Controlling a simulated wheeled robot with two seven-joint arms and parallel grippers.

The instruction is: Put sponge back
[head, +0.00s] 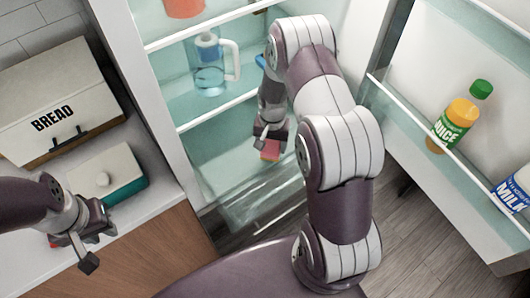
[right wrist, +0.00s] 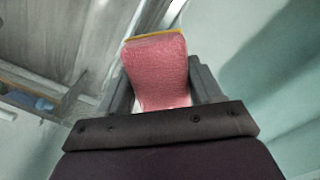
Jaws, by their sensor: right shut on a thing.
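A pink sponge with a yellow edge (right wrist: 158,72) is between the two fingers of my right gripper (right wrist: 158,90) in the right wrist view. The gripper is shut on it. In the head view the sponge (head: 270,149) shows small and pink under my right gripper (head: 271,133), inside the open fridge above its lower part. My left gripper (head: 72,252) is at the lower left, over the counter by its wooden front. Its two fingers are spread apart, with nothing seen between them.
A bread box (head: 55,100) and a teal dish with a white lid (head: 110,178) stand on the left counter. The fridge holds a blue pitcher (head: 208,70) on a shelf. Its open door at right carries a juice bottle (head: 458,120) and a milk carton (head: 515,190).

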